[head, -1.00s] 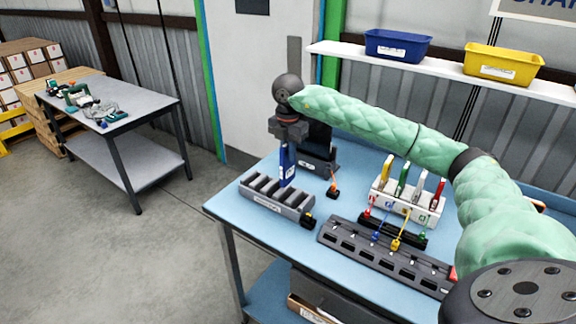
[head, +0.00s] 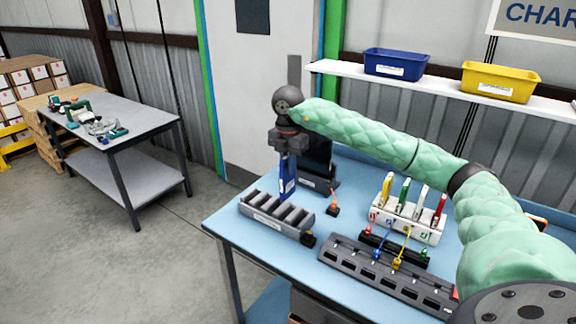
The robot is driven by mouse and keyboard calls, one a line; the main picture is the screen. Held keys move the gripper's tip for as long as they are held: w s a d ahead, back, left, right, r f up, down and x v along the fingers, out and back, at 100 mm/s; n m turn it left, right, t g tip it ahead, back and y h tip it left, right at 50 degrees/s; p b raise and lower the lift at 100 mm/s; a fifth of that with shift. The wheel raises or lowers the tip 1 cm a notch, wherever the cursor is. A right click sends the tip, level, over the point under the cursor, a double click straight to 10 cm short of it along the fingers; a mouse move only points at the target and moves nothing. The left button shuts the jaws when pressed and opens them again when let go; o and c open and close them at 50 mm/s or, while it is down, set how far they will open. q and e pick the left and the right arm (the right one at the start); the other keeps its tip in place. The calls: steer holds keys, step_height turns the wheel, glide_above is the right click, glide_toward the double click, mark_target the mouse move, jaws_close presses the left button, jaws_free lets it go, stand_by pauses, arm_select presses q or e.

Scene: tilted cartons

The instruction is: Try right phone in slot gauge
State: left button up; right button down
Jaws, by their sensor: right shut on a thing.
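My right gripper (head: 287,150) points down over the back left part of the blue table and is shut on a blue phone (head: 288,178). The phone hangs upright, with a white label on its face. Its lower end is at the back edge of a grey slotted block (head: 262,219), which looks like the slot gauge. I cannot tell whether the phone's lower end is inside a slot or just behind or above the block. A black stand (head: 318,172) is behind and right of the phone. My left gripper is not in view.
A white rack (head: 408,226) with several coloured upright pieces stands right of the block. A long dark slotted rail (head: 375,275) lies in front, with coloured plugs behind it. A small orange-tipped item (head: 333,203) stands between. Blue and yellow bins (head: 500,82) sit on the shelf.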

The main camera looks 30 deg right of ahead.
steer(key=shift+r, duration=0.45)
stand_by(0.4)
steer(key=shift+r+p, duration=1.15)
steer(key=shift+r, duration=1.35)
